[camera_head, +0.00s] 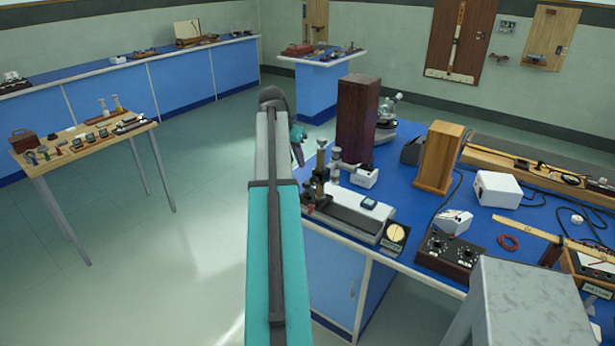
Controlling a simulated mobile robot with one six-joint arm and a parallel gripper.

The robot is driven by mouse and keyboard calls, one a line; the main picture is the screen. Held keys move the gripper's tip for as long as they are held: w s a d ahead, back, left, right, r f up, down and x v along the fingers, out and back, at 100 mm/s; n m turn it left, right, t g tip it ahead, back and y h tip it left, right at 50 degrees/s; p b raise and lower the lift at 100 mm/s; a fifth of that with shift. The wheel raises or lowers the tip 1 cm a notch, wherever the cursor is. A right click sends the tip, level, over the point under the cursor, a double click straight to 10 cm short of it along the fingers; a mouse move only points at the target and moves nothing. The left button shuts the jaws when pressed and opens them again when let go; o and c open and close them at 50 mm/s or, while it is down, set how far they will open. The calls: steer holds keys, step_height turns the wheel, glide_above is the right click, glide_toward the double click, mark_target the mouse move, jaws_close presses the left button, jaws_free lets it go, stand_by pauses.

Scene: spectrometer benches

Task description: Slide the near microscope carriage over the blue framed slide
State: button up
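A travelling microscope with an upright brass tube (320,170) stands at the left end of a pale grey bed (345,222), near the left edge of the blue bench. Its carriage is at the tube's foot. A small blue framed slide (370,203) lies on the bed to the right of the tube, apart from it. My arm reaches up the middle of the view. My gripper (298,152) shows only in part beyond the arm, left of and behind the brass tube; its fingers are too small and hidden to read. I cannot tell whether it touches the microscope.
A tall dark wooden box (357,120) and a white block (364,176) stand behind the bed. A black control box (450,250) is farther right. The floor left of the bench is clear up to a small table (85,145).

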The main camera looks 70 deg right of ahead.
mark_target(307, 182)
steer(key=shift+s+d+r, duration=0.25)
steer(key=shift+s+r, duration=0.1)
steer(key=shift+r, duration=0.1)
steer(key=shift+f, duration=0.15)
steer(key=shift+p+x, duration=1.9)
steer(key=shift+x, duration=4.9)
steer(key=shift+d, duration=0.1)
